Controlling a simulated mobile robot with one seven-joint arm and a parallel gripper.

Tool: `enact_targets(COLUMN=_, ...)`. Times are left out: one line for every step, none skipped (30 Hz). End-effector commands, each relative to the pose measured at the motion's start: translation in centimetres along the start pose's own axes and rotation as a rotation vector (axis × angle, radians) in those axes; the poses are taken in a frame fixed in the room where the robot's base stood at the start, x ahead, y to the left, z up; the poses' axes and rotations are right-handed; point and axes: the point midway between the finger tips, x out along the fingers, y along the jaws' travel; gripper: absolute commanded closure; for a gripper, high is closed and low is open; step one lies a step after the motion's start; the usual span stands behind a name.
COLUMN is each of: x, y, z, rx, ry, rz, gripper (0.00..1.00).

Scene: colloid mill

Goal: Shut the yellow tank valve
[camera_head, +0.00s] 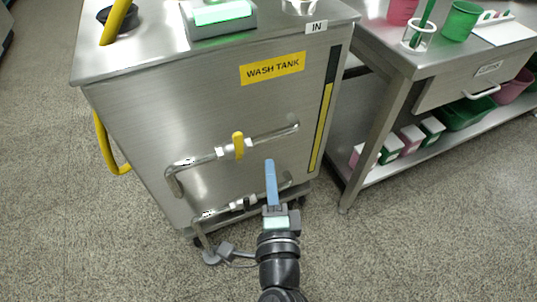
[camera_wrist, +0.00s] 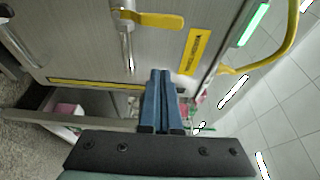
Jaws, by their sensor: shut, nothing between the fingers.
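The yellow valve handle (camera_head: 238,145) sits on the upper metal pipe (camera_head: 272,136) on the front of the wash tank (camera_head: 190,130). The handle stands roughly crosswise to that pipe. In the wrist view the handle (camera_wrist: 152,18) lies above my fingertips, also across the pipe. My gripper (camera_head: 269,163) is shut and empty, its blue fingers together. In the head view it is below and right of the handle, apart from it. In the wrist view the closed fingertips (camera_wrist: 160,73) show below the handle with a gap.
A lower pipe (camera_head: 208,212) runs under the upper one, partly hidden by my gripper. A yellow tank push handle (camera_head: 108,145) is at the left. A steel table (camera_head: 430,62) with cups, a drawer and a shelf of boxes stands right. The left floor is clear.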

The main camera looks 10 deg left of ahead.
Motion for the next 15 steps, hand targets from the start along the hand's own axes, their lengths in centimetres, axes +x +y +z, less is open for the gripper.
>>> enact_targets(x=-0.7, y=0.2, z=0.1, rx=0.001, ry=-0.001, rz=0.002, gripper=1.0)
enact_targets(x=-1.0, y=0.1, z=0.1, rx=0.0, ry=-0.001, rz=0.001, gripper=1.0)
enact_targets(x=-1.4, y=0.1, z=0.1, rx=0.0, ry=-0.001, rz=0.001, gripper=1.0)
enact_targets(x=-1.6, y=0.1, z=0.1, rx=0.0, ry=-0.001, rz=0.001, gripper=1.0)
enact_targets(x=-1.8, y=0.1, z=0.0, rx=0.0, ry=-0.001, rz=0.001, gripper=1.0)
enact_targets(x=-1.9, y=0.0, z=0.0, rx=0.0, ry=0.0, rz=0.0, gripper=1.0)
enact_targets(x=-2.0, y=0.0, z=0.0, rx=-0.001, ry=0.0, rz=0.0, gripper=1.0)
enact_targets(x=-2.1, y=0.0, z=0.0, rx=-0.001, ry=0.0, rz=0.0, gripper=1.0)
enact_targets(x=-2.2, y=-0.1, z=0.0, rx=-0.001, ry=0.0, rz=0.0, gripper=1.0)
enact_targets(x=-2.2, y=-0.1, z=0.0, rx=-0.001, ry=0.0, rz=0.0, gripper=1.0)
enact_targets(x=-2.2, y=-0.1, z=0.0, rx=-0.001, ry=0.0, rz=-0.001, gripper=1.0)
enact_targets(x=-2.2, y=-0.1, z=0.0, rx=0.0, ry=0.0, rz=-0.001, gripper=1.0)
enact_targets(x=-2.2, y=-0.1, z=0.0, rx=0.0, ry=0.0, rz=-0.001, gripper=1.0)
enact_targets(x=-2.2, y=-0.1, z=0.0, rx=0.0, ry=0.0, rz=-0.001, gripper=1.0)
enact_targets(x=-2.2, y=-0.1, z=0.0, rx=0.0, ry=0.0, rz=-0.001, gripper=1.0)
